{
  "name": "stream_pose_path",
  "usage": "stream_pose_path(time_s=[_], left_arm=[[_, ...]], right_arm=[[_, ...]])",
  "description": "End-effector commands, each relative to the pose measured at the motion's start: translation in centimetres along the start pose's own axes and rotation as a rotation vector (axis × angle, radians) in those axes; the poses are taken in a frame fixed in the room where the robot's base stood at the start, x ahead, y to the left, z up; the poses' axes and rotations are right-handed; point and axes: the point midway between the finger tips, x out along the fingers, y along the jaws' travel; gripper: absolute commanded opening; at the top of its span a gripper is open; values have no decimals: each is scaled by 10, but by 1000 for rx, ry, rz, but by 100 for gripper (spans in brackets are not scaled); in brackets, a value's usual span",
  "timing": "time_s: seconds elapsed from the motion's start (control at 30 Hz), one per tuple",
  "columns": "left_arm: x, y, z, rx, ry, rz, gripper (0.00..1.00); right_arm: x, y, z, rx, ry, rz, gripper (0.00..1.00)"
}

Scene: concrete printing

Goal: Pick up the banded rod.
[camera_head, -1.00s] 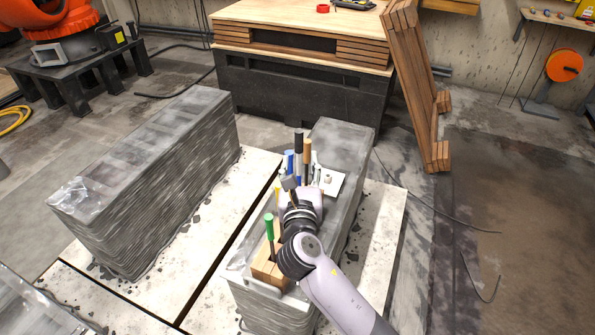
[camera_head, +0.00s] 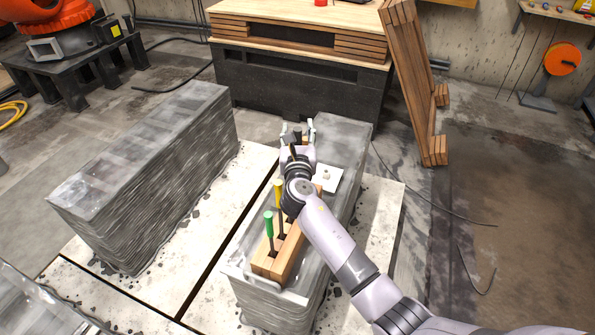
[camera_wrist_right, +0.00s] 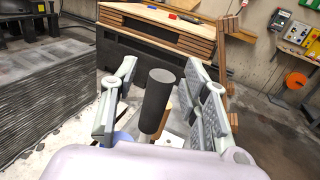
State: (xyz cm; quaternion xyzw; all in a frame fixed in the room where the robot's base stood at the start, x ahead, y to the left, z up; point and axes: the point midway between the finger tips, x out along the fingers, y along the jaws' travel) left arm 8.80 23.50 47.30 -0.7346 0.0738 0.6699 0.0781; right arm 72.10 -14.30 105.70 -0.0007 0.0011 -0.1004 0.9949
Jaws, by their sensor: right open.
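The banded rod (camera_wrist_right: 158,100) stands in the right wrist view with a dark grey upper end and a paler band below it. It is between the fingers of my right gripper (camera_wrist_right: 162,70), with a gap on both sides. In the head view my right gripper (camera_head: 297,131) is open over the far end of the wooden tool block (camera_head: 268,266), and it hides the rod there. The rod's lower part is hidden in the wrist view. My left gripper is not in view.
A green-handled tool (camera_head: 268,224) and a yellow-handled tool (camera_head: 278,193) stand in the block, near my right wrist. A white card (camera_head: 328,178) lies beside it on the layered concrete wall (camera_head: 345,135). Another printed wall (camera_head: 150,170) stands to the left.

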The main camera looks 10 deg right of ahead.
Motion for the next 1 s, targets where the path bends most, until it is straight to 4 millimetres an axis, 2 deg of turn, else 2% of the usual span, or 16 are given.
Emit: stream_pose_path(time_s=[0.2,0.83,1.0], left_arm=[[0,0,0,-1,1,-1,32],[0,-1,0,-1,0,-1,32],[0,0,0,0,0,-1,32]], right_arm=[[0,0,0,1,0,1,42],[0,0,0,0,0,1,0],[0,0,0,1,0,1,0]])
